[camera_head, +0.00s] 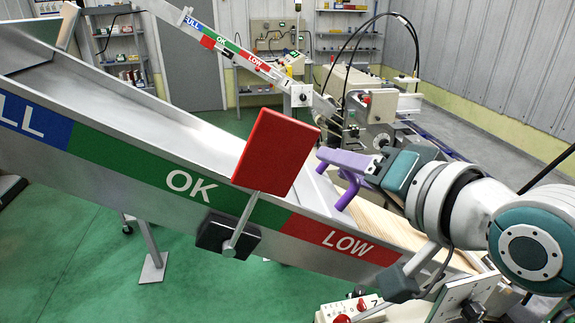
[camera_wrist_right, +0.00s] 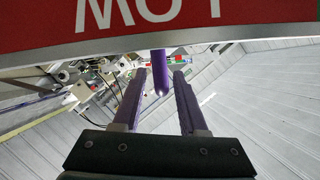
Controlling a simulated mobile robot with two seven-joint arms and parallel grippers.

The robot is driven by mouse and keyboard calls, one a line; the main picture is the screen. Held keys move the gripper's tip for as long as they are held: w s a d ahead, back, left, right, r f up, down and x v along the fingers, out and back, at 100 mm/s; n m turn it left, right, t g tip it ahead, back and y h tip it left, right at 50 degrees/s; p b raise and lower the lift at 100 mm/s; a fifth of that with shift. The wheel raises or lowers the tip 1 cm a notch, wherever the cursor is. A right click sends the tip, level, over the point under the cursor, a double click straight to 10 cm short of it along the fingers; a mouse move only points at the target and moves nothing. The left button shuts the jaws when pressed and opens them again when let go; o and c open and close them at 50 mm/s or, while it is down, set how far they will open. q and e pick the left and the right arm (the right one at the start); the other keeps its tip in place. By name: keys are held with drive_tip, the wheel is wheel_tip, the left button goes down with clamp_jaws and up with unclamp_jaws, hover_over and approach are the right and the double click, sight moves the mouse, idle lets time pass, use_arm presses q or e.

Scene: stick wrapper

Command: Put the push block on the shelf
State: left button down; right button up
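A red rectangular block (camera_head: 275,152) stands tilted on a metal rod beside the sloping metal chute. The rod's lower end meets a black block (camera_head: 227,235) at the chute's side; this red and black piece looks like the push block. My right gripper (camera_head: 331,180), with purple fingers, is just right of the red block, over the chute's lower end. In the right wrist view its fingers (camera_wrist_right: 160,76) are apart, and a purple rod (camera_wrist_right: 160,66) shows between their tips, whose origin I cannot tell. My left gripper is not in view.
The chute's side has FULL, OK and LOW bands (camera_head: 342,242). Wall shelves (camera_head: 345,33) stand at the back, with another shelf unit (camera_head: 120,48) at the back left. A machine with cables (camera_head: 375,105) lies behind my right gripper. A control box with red buttons (camera_head: 350,308) is below.

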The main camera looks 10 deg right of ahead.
clamp_jaws()
drive_tip(key=shift+r, duration=0.15)
idle(1.0)
